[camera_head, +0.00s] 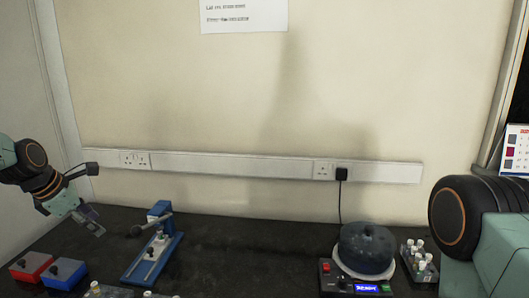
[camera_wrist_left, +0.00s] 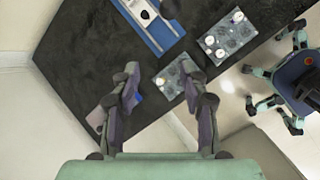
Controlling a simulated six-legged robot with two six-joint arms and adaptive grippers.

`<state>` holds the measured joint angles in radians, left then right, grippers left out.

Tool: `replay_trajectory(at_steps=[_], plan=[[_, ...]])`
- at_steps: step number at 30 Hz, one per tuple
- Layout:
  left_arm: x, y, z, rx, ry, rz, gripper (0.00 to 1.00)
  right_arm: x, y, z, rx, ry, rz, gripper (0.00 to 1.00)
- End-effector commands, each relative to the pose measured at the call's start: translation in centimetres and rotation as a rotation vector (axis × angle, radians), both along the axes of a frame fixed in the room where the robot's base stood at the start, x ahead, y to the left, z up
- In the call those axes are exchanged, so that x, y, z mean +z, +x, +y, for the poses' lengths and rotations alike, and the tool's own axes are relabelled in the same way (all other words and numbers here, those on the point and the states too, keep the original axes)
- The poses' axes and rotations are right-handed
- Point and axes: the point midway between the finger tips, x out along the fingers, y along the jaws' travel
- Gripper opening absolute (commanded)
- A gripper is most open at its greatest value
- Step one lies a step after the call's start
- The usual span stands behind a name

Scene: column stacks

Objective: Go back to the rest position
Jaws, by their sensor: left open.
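My left gripper (camera_head: 92,222) is at the left of the head view, raised above the dark bench, left of the blue device.
On the dark bench (camera_head: 225,245) stand a red box (camera_head: 30,266), a blue box (camera_head: 64,273), a blue press-like device (camera_head: 153,258), a dark-lidded round machine (camera_head: 365,250) with a lit display, and a vial rack (camera_head: 419,262). Clear trays (camera_wrist_left: 228,38) lie near the bench's edge.

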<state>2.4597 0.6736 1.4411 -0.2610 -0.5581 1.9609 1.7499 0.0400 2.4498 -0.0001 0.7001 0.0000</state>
Motion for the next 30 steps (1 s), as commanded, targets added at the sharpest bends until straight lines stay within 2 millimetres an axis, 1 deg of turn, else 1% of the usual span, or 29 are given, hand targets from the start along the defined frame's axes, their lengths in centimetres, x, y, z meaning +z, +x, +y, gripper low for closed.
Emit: replay_trajectory(at_steps=[5, 8, 11, 13, 17, 18, 20, 21, 23, 24, 26, 27, 29, 30], plan=[[-0.5, 0.9, -1.3, -0.208, 0.127, -0.115, 0.45, 0.0, 0.0, 0.0, 0.0, 0.0, 0.0, 0.61], [-1.4, 1.2, -2.8, -0.368, 0.237, -0.186, 0.45, -0.1, 0.0, 0.0, 0.0, 0.0, 0.0, 0.61], [-3.4, 0.9, -4.8, -0.536, 0.356, -0.235, 0.45, -0.5, 0.0, 0.0, 0.0, 0.0, 0.0, 0.61], [-5.2, 0.4, -6.4, -0.66, 0.443, -0.26, 0.45, -0.9, 0.0, 0.0, 0.0, 0.0, 0.0, 0.61], [-9.6, -1.6, -9.4, -0.895, 0.598, -0.28, 0.45, -1.7, 0.0, 0.0, 0.0, 0.0, 0.0, 0.61], [-11.2, -2.5, -10.4, -0.973, 0.646, -0.28, 0.45, -2.1, 0.0, 0.0, 0.0, 0.0, 0.0, 0.61], [-13.7, -4.1, -11.9, -1.092, 0.712, -0.276, 0.45, -2.6, 0.0, 0.0, 0.0, 0.0, 0.0, 0.61], [-15.4, -5.4, -12.8, -1.173, 0.755, -0.269, 0.45, -2.9, 0.0, 0.0, 0.0, 0.0, 0.0, 0.61], [-18.2, -7.7, -14.2, -1.3, 0.814, -0.254, 0.45, -3.5, 0.0, 0.0, 0.0, 0.0, 0.0, 0.61], [-20.1, -9.4, -15.1, -1.386, 0.848, -0.241, 0.45, -4.0, 0.0, 0.0, 0.0, 0.0, 0.0, 0.61], [-22.7, -12.1, -16.3, -1.508, 0.888, -0.219, 0.45, -4.6, 0.0, 0.0, 0.0, 0.0, 0.0, 0.61], [-24.3, -14.1, -17.0, -1.584, 0.906, -0.203, 0.45, -5.0, 0.0, 0.0, 0.0, 0.0, 0.0, 0.61], [-26.6, -17.1, -17.9, -1.697, 0.923, -0.177, 0.45, -5.6, 0.0, 0.0, 0.0, 0.0, 0.0, 0.61], [-28.1, -19.2, -18.4, -1.768, 0.926, -0.158, 0.45, -6.1, 0.0, 0.0, 0.0, 0.0, 0.0, 0.61]])
